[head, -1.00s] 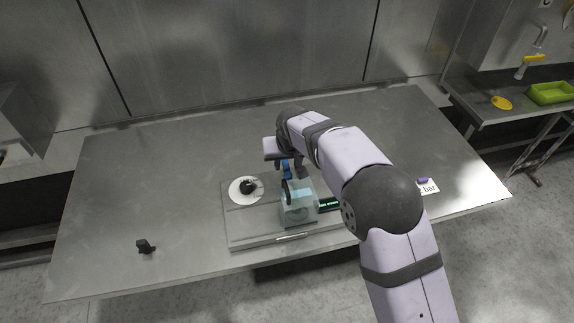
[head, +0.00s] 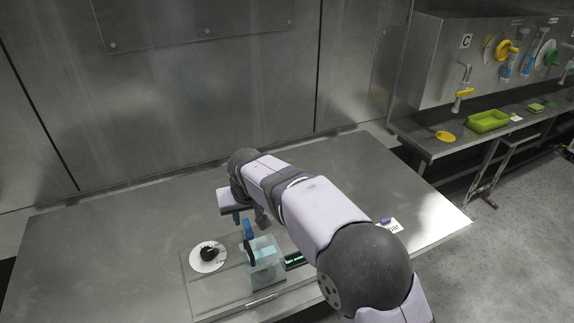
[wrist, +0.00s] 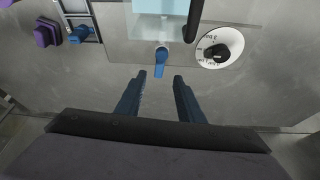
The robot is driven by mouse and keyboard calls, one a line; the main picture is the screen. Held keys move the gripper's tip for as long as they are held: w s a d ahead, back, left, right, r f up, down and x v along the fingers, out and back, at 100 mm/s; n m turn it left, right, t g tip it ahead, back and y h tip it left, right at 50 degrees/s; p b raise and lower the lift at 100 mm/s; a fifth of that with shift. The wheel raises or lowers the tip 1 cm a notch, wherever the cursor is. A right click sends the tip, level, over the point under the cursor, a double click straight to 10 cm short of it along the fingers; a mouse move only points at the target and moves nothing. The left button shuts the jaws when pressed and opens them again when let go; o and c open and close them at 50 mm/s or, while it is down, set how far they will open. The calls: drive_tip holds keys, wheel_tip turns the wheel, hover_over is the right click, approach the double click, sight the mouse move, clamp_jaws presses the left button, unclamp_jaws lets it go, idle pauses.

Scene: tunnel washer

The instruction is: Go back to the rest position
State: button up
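My gripper (wrist: 160,78) is open in the wrist view, with two blue fingers apart and nothing between them. In the head view, my gripper (head: 250,218) is over the table, behind the washer's clear tank (head: 265,263). A blue lever (wrist: 161,61) on the washer is just ahead of the fingertips and apart from them. It also shows in the head view (head: 248,229). A white dial with a black knob (head: 207,256) is left of the tank; it shows at right in the wrist view (wrist: 219,47).
The washer's flat base (head: 200,300) sits on the steel table (head: 100,235). A small purple item (head: 385,221) lies by a white label. A side counter holds a green tray (head: 488,121). The table's left is clear.

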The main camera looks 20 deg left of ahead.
drive_tip(key=w+d+f+m+h, duration=0.1)
drive_tip(key=d+f+m, duration=0.1)
drive_tip(key=d, duration=1.2)
drive_tip(key=w+d+f+m+h, duration=0.1)
drive_tip(key=w+d+f+m, duration=0.1)
drive_tip(key=d, duration=1.3)
drive_tip(key=s+d+f+m, duration=0.2)
drive_tip(key=s+d, duration=0.5)
drive_tip(key=d, duration=0.1)
drive_tip(key=s+d+f+m, duration=0.2)
drive_tip(key=s+d, duration=0.5)
drive_tip(key=d, duration=0.2)
drive_tip(key=s+r+g, duration=0.2)
drive_tip(key=s+g, duration=0.1)
drive_tip(key=s, duration=0.3)
drive_tip(key=shift+s+a+r+h, duration=0.15)
drive_tip(key=shift+s+a+h, duration=0.05)
drive_tip(key=shift+h, duration=0.2)
idle(1.5)
